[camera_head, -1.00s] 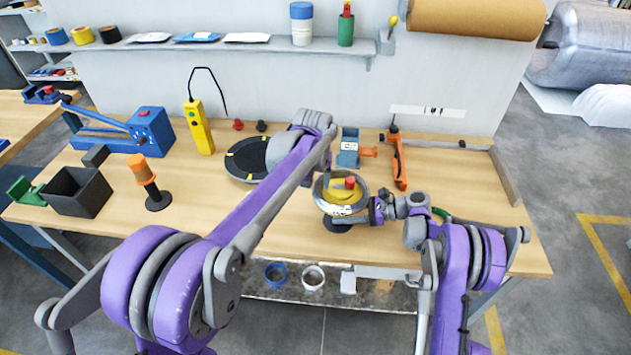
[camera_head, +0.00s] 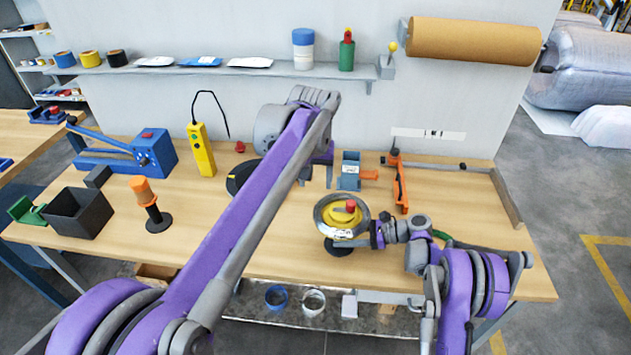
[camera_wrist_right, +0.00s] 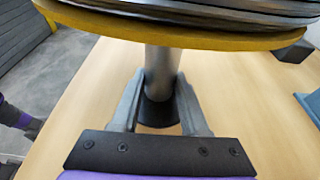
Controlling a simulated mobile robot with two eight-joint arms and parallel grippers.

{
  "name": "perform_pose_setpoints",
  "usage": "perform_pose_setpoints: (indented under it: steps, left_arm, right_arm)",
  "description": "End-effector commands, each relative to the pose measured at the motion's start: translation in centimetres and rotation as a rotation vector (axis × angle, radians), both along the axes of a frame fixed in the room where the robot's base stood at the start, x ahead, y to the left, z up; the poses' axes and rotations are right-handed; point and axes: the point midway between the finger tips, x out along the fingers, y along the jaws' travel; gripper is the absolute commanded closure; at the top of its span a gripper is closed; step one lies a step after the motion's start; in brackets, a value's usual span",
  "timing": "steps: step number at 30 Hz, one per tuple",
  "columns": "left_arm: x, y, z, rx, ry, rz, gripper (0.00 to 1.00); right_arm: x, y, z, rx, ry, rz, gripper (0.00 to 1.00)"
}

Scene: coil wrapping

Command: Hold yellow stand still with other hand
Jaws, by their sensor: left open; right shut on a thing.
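The yellow stand (camera_head: 333,217) is on the right half of the bench. It has a yellow plate with a red knob (camera_head: 350,206) on top and a grey coil (camera_head: 320,203) around it. In the right wrist view the edge of its yellow plate (camera_wrist_right: 200,40) spans the top, above a grey post (camera_wrist_right: 161,72) and dark base. My right gripper (camera_head: 354,243) is shut on the post below the plate; its fingers flank the post in the wrist view. My left gripper (camera_head: 318,177) is open behind the stand, pointing down, apart from it and partly hidden by its arm.
A blue-grey tool (camera_head: 348,172) and an orange clamp (camera_head: 400,182) stand behind the stand. My left arm crosses the bench middle, partly covering a black disc (camera_head: 238,178). An orange-handled tool (camera_head: 148,205) and a dark bin (camera_head: 78,215) are at left. Bench right of my right arm is clear.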

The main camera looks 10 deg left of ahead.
Motion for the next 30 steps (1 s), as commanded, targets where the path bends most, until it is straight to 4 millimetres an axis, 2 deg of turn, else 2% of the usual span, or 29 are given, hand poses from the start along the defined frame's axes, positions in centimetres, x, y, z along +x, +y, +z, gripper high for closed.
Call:
perform_pose_setpoints:
  steps: [4, 5, 9, 11, 22, 26, 30]
  left_arm:
    - [0.0, 0.0, 0.0, 0.000, 0.000, 0.000, 0.36]
    - [0.0, 0.0, 0.0, 0.000, 0.000, 0.000, 0.36]
    - [0.0, 0.0, 0.0, 0.000, 0.000, 0.000, 0.36]
    - [0.0, 0.0, 0.0, 0.000, 0.000, 0.000, 0.36]
    - [0.0, 0.0, 0.0, 0.000, 0.000, 0.000, 0.36]
    - [0.0, 0.0, 0.0, 0.000, 0.000, 0.000, 0.36]
    - [0.0, 0.0, 0.0, 0.000, 0.000, 0.000, 0.36]
  right_arm:
    - [0.0, 0.0, 0.0, 0.001, 0.000, 0.001, 0.87]
    - [0.0, 0.0, 0.0, 0.001, 0.000, 0.001, 0.54]
    - [0.0, 0.0, 0.0, 0.001, 0.000, 0.001, 0.29]
    - [0.0, 0.0, 0.0, 0.000, 0.000, 0.001, 0.21]
    - [0.0, -0.6, 0.2, 0.000, 0.001, -0.001, 0.21]
    - [0.1, -2.5, 0.7, 0.000, 0.000, -0.003, 0.21]
    - [0.1, -5.4, 1.7, 0.000, 0.000, -0.004, 0.21]
